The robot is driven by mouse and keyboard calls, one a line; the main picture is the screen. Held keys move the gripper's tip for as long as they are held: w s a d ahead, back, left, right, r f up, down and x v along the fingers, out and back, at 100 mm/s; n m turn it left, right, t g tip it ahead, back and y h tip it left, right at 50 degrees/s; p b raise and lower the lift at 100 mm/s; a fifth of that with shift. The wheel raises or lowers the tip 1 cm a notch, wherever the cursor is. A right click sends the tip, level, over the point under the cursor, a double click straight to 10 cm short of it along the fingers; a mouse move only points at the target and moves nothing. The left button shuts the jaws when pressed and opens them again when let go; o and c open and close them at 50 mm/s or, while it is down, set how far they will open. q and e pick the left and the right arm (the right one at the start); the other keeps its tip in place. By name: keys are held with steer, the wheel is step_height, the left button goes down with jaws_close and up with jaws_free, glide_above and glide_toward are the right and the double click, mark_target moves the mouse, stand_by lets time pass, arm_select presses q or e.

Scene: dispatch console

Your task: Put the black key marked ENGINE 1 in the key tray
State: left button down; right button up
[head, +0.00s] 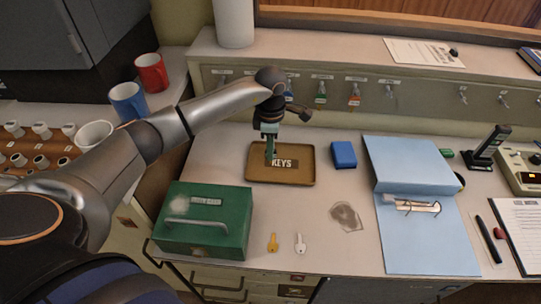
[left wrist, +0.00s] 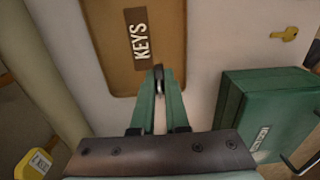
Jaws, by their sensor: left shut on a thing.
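The key tray (head: 308,172) is a shallow brown tray marked KEYS on the worktop; in the left wrist view (left wrist: 172,55) it fills the upper middle. My left gripper (head: 270,152) points down over the tray's middle in the head view. Its green fingers (left wrist: 159,80) are shut on a small dark thing, the black key (left wrist: 158,73), mostly hidden between the fingertips. I cannot read the ENGINE 1 marking, nor tell whether the key touches the tray. My right gripper is not in view.
A green box (head: 205,232) stands front left of the tray. A yellow key (head: 272,243) and a white key (head: 300,244) lie in front. A blue box (head: 343,155) and an open blue folder (head: 425,245) are to the right. Several keys hang on the rear panel (head: 420,92).

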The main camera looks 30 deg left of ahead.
arm_select(q)
steer(key=shift+f, duration=1.5)
steer(key=shift+f, duration=0.15)
steer(key=c, duration=0.9)
jaws_free()
step_height(320, 180, up, 12)
steer(key=shift+r, duration=0.2)
